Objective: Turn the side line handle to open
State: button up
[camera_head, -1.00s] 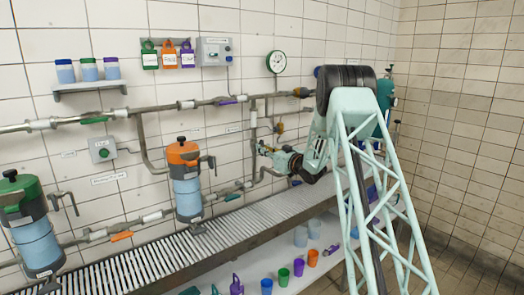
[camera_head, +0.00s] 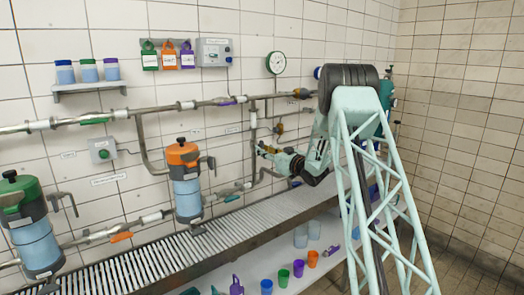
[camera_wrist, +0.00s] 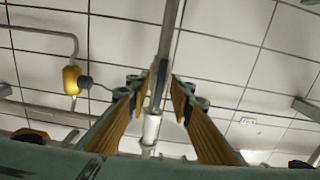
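My gripper (camera_head: 262,150) reaches to the vertical side pipe (camera_head: 253,122) on the tiled wall. In the wrist view my gripper (camera_wrist: 160,85) is open, with its two orange-padded fingers apart. A slim grey lever (camera_wrist: 159,80), which looks like the side line handle, shows between the fingertips, in front of the pipe (camera_wrist: 168,35). A white collar (camera_wrist: 152,126) is on the pipe between the fingers. I cannot tell whether either finger touches the lever. The handle is too small to make out in the head view.
A yellow-orange valve fitting (camera_wrist: 71,79) with a dark knob stands left of the fingers in the wrist view. An upper horizontal pipe (camera_head: 160,108), a gauge (camera_head: 276,62) and an orange-topped canister (camera_head: 184,180) are nearby. A slatted bench (camera_head: 160,250) runs below.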

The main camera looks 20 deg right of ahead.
jog(key=v, duration=1.1)
dwell(0.3)
jog(key=shift+w+r, duration=0.1)
jog(key=s+a+r+m+g+h, duration=0.1)
jog(key=s+a+r+h, duration=0.1)
jog(key=s+a+r, duration=0.3)
jog(key=s+a+r+g+h, duration=0.1)
jog(key=a+r+g+h, duration=0.1)
jog(key=r, duration=0.5)
jog(key=s+a+r+m+g+h, duration=0.1)
jog(key=s+a+r, duration=0.1)
jog(key=s+a, duration=0.3)
jog(key=s+a+r+m+g+h, duration=0.1)
jog(key=s+a+r+g, duration=0.15)
jog(key=s, duration=0.55)
jog(key=s+a+f+g, duration=0.2)
jog(key=s+a, duration=0.5)
jog(key=s, duration=1)
jog(key=s+a+f+g+y, duration=0.1)
jog(key=s+a, duration=0.5)
jog(key=s, duration=1.2)
jog(key=s+a+f+g+y, duration=0.1)
jog(key=s+a+g, duration=0.3)
jog(key=s, duration=1.4)
jog(key=a+f, duration=0.1)
jog(key=a, duration=0.2)
jog(key=shift+s+a+f, duration=0.2)
jog(key=shift+a+f, duration=0.1)
